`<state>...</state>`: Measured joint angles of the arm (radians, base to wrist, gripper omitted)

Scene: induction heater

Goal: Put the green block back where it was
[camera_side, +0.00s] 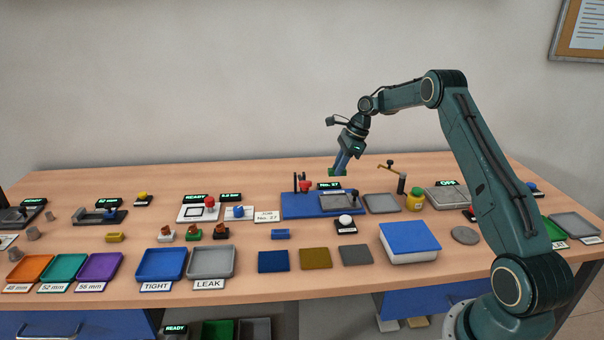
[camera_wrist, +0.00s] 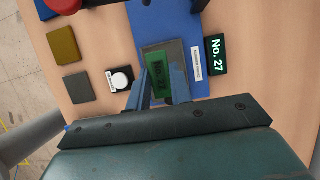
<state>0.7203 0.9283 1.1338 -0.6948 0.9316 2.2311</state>
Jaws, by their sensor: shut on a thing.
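My gripper (camera_side: 339,170) is shut on the green block (camera_side: 337,173), its blue fingers pointing down above the blue machine base (camera_side: 293,208). In the wrist view the green block (camera_wrist: 157,84) sits between my two fingertips (camera_wrist: 158,86), with dark marks on its face. Behind it in that view is a grey plate (camera_wrist: 177,54) on the blue base (camera_wrist: 172,22). In the side view a gap shows between the block and the base. The wrist view does not show how high the block is.
A white button on a black box (camera_side: 346,224) stands in front of the base. Blue (camera_side: 273,261), olive (camera_side: 316,258) and grey (camera_side: 355,255) pads lie nearer the front edge. A blue-topped box (camera_side: 410,240) and a yellow jar (camera_side: 414,201) stand to the right.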

